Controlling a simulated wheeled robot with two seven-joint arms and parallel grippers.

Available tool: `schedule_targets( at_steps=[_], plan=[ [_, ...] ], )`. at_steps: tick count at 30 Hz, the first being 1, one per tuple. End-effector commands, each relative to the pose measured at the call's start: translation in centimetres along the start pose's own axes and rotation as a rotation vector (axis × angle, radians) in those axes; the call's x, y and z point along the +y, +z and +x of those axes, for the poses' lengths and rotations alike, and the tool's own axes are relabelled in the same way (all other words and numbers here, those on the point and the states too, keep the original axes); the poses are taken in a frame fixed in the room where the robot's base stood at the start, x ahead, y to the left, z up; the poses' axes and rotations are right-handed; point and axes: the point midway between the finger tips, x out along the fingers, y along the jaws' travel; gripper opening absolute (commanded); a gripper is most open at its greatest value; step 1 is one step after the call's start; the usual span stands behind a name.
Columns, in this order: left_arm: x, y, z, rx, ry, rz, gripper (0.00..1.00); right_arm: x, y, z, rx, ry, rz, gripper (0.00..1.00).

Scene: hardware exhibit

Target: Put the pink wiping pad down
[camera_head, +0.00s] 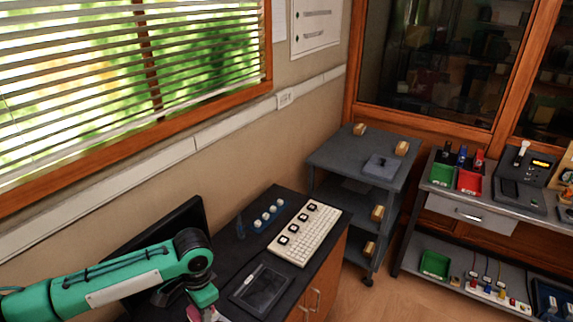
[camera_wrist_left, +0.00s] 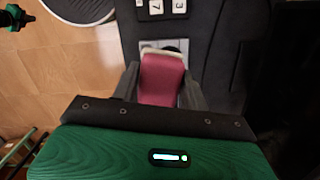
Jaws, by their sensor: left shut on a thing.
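The pink wiping pad (camera_wrist_left: 160,80) is between the two fingers of my left gripper (camera_wrist_left: 161,88) in the left wrist view, with a pale edge at its far end. The left gripper is shut on it, above a dark surface; I cannot tell whether the pad touches that surface. In the head view the left gripper (camera_head: 206,311) is at the bottom edge, over the near part of the dark desk (camera_head: 222,268), and only a sliver of pink shows. My right gripper is not identifiable in either view.
A black tablet-like pad (camera_head: 261,287), a white keyboard (camera_head: 305,233) and a blue strip with white knobs (camera_head: 267,216) lie on the desk. A monitor (camera_head: 185,219) stands behind my left arm. A grey cart (camera_head: 340,158) is beyond the desk. White number tiles (camera_wrist_left: 160,8) show in the wrist view.

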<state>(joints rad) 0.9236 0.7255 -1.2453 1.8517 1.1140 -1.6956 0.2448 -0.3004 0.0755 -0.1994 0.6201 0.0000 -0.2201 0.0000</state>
Motion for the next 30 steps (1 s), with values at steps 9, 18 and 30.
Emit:
schedule_targets(
  at_steps=[9, 18, 30],
  plan=[
    [1.7, 2.2, -1.2, 0.003, 0.055, -0.456, 0.26, 0.0, 0.3, 3.3, -0.001, 0.001, -0.001, 0.00],
    [2.9, 3.9, -2.2, 0.003, 0.091, -0.746, 0.26, 0.4, 0.6, 4.7, -0.001, 0.005, -0.003, 0.00],
    [3.2, 4.3, -2.5, 0.001, 0.098, -0.799, 0.26, 0.5, 0.6, 4.8, -0.002, 0.006, -0.004, 0.00]
  ],
)
